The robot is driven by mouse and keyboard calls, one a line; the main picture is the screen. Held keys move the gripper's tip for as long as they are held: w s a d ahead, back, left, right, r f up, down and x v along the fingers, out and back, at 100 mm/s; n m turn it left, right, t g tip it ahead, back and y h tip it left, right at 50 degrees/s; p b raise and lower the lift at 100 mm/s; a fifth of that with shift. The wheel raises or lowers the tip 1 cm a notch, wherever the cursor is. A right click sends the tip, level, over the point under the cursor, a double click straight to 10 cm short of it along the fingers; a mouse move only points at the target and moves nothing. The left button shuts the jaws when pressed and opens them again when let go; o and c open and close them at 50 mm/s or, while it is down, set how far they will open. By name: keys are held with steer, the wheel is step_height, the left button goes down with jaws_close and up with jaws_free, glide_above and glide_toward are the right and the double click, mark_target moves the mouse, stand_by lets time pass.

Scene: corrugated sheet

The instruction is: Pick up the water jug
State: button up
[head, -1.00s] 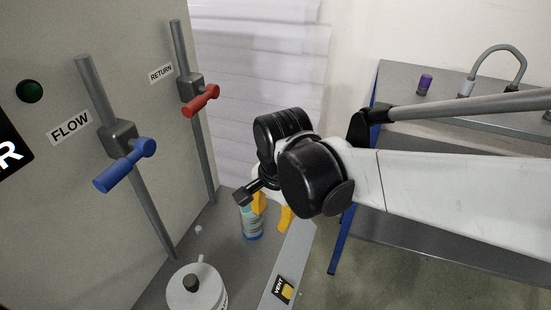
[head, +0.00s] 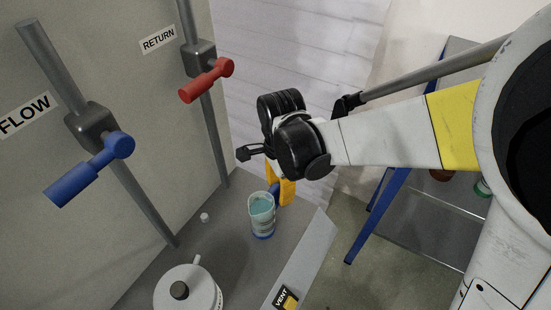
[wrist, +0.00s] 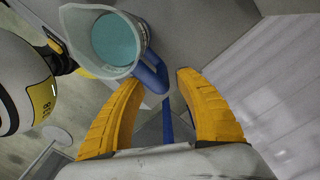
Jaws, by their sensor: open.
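The water jug (head: 262,222) is a clear beaker-like vessel with blue water and a blue base. It stands upright on the grey surface, its top open. In the wrist view the jug (wrist: 104,40) is at upper left, with its blue handle (wrist: 152,76) towards my fingers. My gripper (wrist: 158,84) is open, its two yellow fingers spread with the handle near or between their tips; I cannot tell whether they touch it. In the head view my gripper (head: 280,190) is just right of the jug, partly hidden under my black wrist.
A blue valve handle (head: 90,171) and a red one (head: 206,80) stick out from the panel. A sloped edge with a VENT label (head: 284,298) lies front right. A blue-legged table (head: 425,215) stands right.

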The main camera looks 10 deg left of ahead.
mark_target(277, 202)
steer(key=f, duration=0.1)
steer(key=f+b, duration=0.1)
steer(key=f, duration=0.1)
steer(key=f+b, duration=0.1)
steer(key=shift+a+f, duration=0.35)
steer(key=shift+r, duration=0.1)
jaws_close()
steer(key=shift+r, duration=0.15)
